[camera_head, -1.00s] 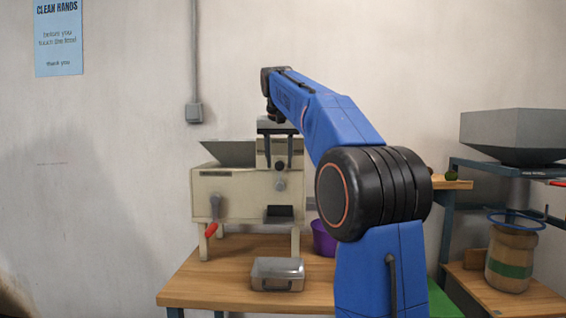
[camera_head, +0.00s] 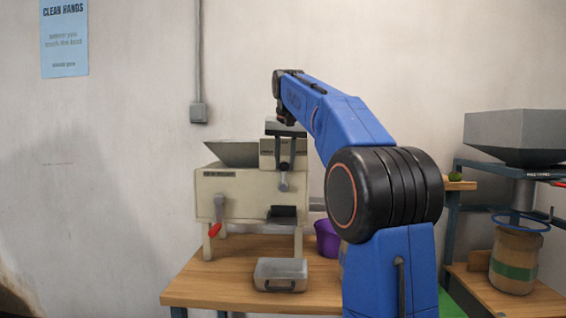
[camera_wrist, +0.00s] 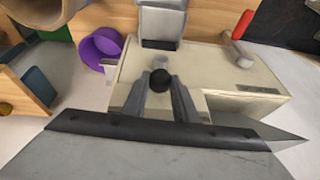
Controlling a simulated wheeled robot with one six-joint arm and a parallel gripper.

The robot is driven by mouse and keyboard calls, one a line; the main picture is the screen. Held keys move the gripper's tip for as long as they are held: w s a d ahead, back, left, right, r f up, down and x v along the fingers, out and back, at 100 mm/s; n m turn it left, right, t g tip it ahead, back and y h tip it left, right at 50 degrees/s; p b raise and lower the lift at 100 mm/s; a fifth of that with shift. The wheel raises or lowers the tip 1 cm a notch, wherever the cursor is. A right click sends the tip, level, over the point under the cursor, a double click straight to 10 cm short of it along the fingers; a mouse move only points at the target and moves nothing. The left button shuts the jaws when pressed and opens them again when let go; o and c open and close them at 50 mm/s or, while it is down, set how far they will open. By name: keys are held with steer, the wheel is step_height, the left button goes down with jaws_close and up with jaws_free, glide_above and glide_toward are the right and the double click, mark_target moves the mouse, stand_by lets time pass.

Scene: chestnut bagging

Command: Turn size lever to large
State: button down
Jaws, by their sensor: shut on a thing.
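The cream chestnut machine (camera_head: 240,195) stands on the wooden table. Its size lever (camera_head: 284,184) hangs from the small box at the upper right of its front. My gripper (camera_head: 285,164) comes down from above in front of that box, its fingers close together at the lever. In the wrist view my gripper (camera_wrist: 165,82) is shut on the lever's round dark knob (camera_wrist: 160,80), between the fingertips. The scale labels on the box are too small to read, so the lever's setting cannot be told.
A red-handled crank (camera_head: 216,230) is on the machine's left front. A lidded metal box (camera_head: 281,274) sits on the table (camera_head: 215,287) before it. A purple bucket (camera_head: 327,238) is at right, partly behind my arm. A grey hopper (camera_head: 515,135) stands far right.

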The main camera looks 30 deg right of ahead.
steer(key=shift+s+d+f+m+t+y, duration=0.25)
steer(key=shift+s+d+t+y, duration=0.2)
steer(key=shift+d+t+y, duration=0.25)
steer(key=shift+s+d+f+m+t+y, duration=0.15)
steer(key=shift+s+d+f+t+y, duration=0.15)
steer(key=shift+s+d+t+y, duration=0.45)
steer(key=shift+s+d+f+m+t+y, duration=0.2)
steer(key=shift+d+f+t+y, duration=0.15)
steer(key=shift+d+y, duration=0.4)
steer(key=shift+a, duration=0.1)
steer(key=c, duration=1.4)
jaws_free()
steer(key=shift+c, duration=0.2)
steer(key=v, duration=1.7)
steer(key=shift+d, duration=0.3)
steer(key=shift+r, duration=0.1)
